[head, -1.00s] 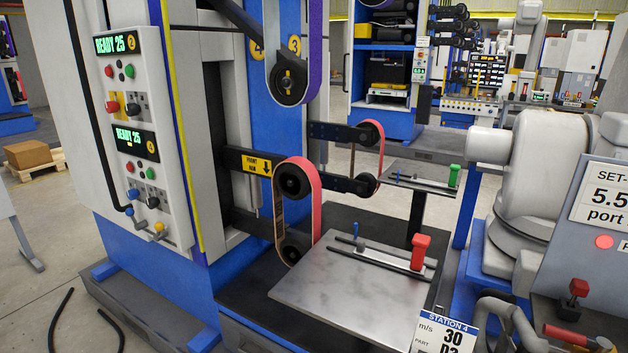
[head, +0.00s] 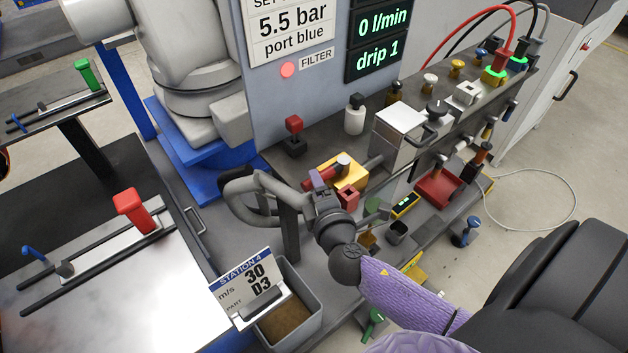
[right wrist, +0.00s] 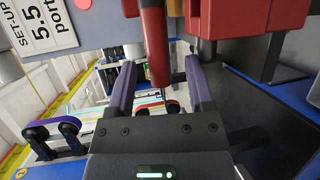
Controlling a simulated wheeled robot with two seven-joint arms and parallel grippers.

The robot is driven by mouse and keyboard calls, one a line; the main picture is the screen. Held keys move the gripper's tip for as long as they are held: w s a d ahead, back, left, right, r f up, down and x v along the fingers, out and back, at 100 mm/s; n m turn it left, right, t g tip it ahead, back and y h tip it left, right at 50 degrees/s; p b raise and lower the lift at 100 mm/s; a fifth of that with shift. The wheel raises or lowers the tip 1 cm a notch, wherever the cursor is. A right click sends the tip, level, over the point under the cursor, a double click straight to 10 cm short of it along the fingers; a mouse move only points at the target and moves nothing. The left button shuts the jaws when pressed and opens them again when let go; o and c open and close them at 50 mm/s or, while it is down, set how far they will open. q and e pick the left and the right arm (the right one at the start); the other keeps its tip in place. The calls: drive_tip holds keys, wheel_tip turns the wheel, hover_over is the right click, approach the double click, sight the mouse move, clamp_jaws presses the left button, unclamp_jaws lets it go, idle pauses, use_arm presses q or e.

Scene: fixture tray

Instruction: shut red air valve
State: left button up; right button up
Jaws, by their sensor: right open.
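The red air valve shows in the head view as a red lever (head: 322,174) on a yellow body (head: 350,174) on the grey bench. My right gripper (head: 327,188) is at this lever, with a purple finger beside it. In the right wrist view the red lever (right wrist: 156,45) hangs between the two purple fingers of my right gripper (right wrist: 160,68). The fingers stand apart, with gaps beside the lever. The far finger is largely hidden in the head view. Whether either finger touches the lever cannot be told. My left gripper is not in view.
A small red block (head: 347,197) sits just beside the gripper. A red-topped switch (head: 293,136), a white bottle (head: 355,115) and a metal box (head: 400,125) stand behind. A grey bin (head: 300,325) is in front.

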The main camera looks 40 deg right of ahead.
drive_tip(key=shift+x, duration=0.95)
drive_tip(key=shift+w+d, duration=0.3)
drive_tip(key=shift+w, duration=0.05)
drive_tip(key=c, duration=0.8)
clamp_jaws()
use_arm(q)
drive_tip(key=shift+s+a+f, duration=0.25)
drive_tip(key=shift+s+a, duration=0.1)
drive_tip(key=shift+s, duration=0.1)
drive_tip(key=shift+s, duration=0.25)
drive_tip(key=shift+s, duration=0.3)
